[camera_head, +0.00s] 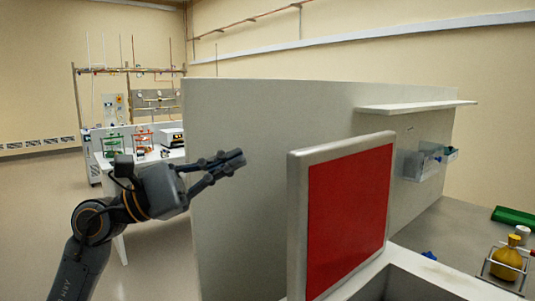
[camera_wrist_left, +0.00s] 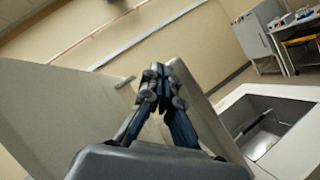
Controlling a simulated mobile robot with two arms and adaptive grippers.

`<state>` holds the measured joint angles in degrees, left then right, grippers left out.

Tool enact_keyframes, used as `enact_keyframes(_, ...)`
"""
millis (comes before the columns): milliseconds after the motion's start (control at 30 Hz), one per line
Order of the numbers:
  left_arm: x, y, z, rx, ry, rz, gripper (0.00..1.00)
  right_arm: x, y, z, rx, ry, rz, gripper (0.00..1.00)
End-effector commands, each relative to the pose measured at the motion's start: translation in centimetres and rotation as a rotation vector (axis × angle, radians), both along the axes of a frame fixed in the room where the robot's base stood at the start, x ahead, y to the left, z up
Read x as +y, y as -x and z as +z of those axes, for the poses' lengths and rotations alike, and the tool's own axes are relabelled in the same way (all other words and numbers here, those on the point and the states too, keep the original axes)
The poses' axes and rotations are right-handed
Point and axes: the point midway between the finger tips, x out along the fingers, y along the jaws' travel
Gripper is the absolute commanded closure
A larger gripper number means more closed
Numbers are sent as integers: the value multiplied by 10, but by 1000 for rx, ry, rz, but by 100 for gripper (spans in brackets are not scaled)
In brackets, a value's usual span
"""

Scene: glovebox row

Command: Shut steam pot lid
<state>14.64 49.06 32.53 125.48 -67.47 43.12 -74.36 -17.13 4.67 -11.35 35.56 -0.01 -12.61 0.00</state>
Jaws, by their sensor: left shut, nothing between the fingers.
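The steam pot lid (camera_head: 342,215) stands upright and open, a red panel in a grey frame. It rises from the left edge of the white pot body (camera_head: 415,273), whose open top shows at the bottom of the head view. My left gripper (camera_head: 238,158) is shut and empty, left of the lid and near the height of its top, apart from it in the picture. In the left wrist view, the shut fingers (camera_wrist_left: 160,76) show in front of a pale slab that looks like the lid (camera_wrist_left: 205,105). The open pot (camera_wrist_left: 285,105) is to the right, with a dark inside. My right gripper does not show.
A pale partition (camera_head: 250,130) stands behind the gripper and lid, with a shelf (camera_head: 415,106) on it. A grey counter (camera_head: 450,235) at right holds a yellow flask (camera_head: 506,262) in a wire stand. Open floor lies at left.

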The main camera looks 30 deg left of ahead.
Motion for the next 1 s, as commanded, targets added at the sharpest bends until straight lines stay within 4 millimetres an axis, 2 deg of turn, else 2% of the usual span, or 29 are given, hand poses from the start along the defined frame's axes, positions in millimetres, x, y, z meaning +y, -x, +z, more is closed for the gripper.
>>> enact_keyframes(33, 8, 3, 5, -49, -168, 75, 100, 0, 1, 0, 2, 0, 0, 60)
enact_keyframes(100, 20, 5, 6, -88, -362, 165, 100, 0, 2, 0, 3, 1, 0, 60)
enact_keyframes(200, 39, 9, 6, -112, -553, 259, 100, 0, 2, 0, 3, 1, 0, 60)
enact_keyframes(300, 51, 11, 6, -119, -657, 312, 100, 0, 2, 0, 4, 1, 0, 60)
enact_keyframes(400, 53, 8, 7, -117, -695, 329, 100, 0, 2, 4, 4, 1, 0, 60)
enact_keyframes(567, 41, -9, 10, -116, -697, 328, 100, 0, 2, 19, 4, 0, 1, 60)
enact_keyframes(933, -3, -74, 12, -117, -691, 324, 100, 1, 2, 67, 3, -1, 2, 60)
enact_keyframes(1000, -15, -67, 11, -119, -695, 324, 100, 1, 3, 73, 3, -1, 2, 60)
